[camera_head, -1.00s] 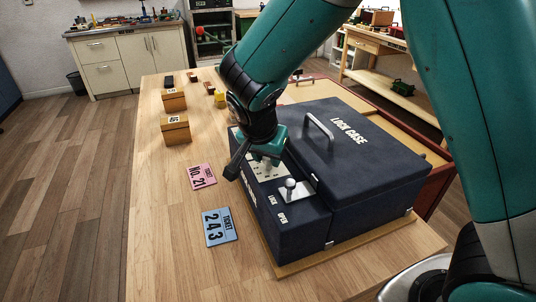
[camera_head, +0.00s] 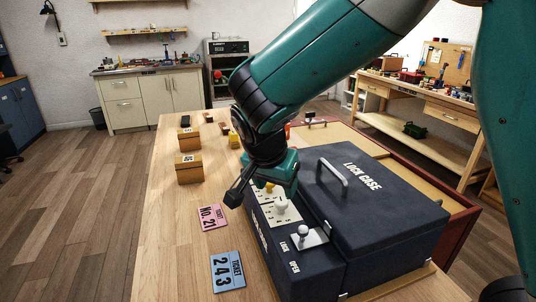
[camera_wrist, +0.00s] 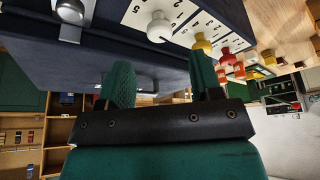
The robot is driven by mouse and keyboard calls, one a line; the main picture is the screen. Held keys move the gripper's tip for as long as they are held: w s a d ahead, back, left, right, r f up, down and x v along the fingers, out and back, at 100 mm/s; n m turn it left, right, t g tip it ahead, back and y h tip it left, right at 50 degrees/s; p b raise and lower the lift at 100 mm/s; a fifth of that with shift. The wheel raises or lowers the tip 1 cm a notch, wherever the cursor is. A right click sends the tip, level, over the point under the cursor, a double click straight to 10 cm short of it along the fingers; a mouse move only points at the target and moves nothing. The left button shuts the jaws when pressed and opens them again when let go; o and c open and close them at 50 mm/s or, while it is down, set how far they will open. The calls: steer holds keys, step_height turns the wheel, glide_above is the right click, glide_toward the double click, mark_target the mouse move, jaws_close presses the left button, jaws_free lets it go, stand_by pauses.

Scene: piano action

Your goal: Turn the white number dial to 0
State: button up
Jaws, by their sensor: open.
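The white number dial (camera_head: 282,207) sits on the white numbered panel on top of the dark blue lock case (camera_head: 375,205). It also shows in the wrist view as a round white knob (camera_wrist: 159,27). Its exact setting is too small to read. My gripper (camera_head: 258,188) is open and empty above the panel, just behind the white dial in the head view. In the wrist view its two fingers (camera_wrist: 162,82) are apart with nothing between them, and the white dial lies beyond them.
Yellow (camera_wrist: 203,42) and red (camera_wrist: 225,56) dials stand in a row beyond the white one. A lock-open lever (camera_head: 304,232) is at the near end. A blue ticket 243 (camera_head: 227,271) and a pink ticket No. 21 (camera_head: 211,217) lie left of the case. Wooden boxes (camera_head: 188,168) stand farther back.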

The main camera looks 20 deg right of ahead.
steer(key=v, duration=1)
steer(key=shift+r, duration=0.4)
steer(key=shift+s, duration=0.15)
steer(key=s+f+n+g+y, duration=0.3)
steer(key=s+n+y, duration=0.4)
steer(key=s+n, duration=0.9)
steer(key=s+f, duration=0.1)
steer(key=s, duration=0.2)
steer(key=shift+s+y, duration=0.2)
steer(key=shift+y, duration=0.1)
steer(key=shift+d+f, duration=0.1)
steer(key=shift+d, duration=0.05)
